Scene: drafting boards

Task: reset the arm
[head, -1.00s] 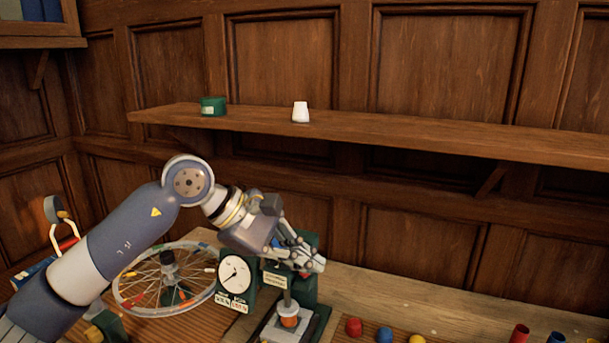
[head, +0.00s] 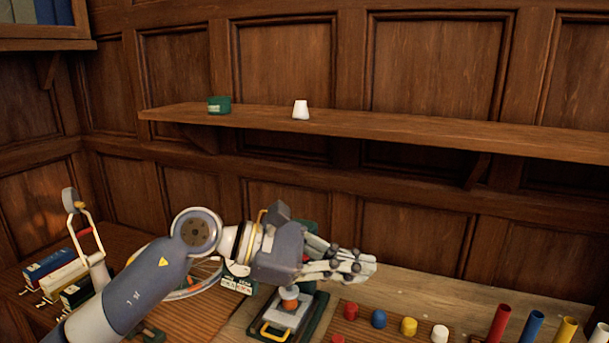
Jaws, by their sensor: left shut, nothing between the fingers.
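My left arm comes in from the lower left in the head view. Its gripper (head: 366,265) points right, shut and empty, above the work surface. It is in front of a green device with a grey base plate (head: 285,319), and hides most of that device. My right gripper does not show.
A wooden shelf (head: 400,135) holds a green tin (head: 219,104) and a white cup (head: 301,110). Coloured pegs, including a blue one (head: 379,318), and upright tubes like the red one (head: 499,322) stand at the lower right. A wheel (head: 200,283) lies behind my arm.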

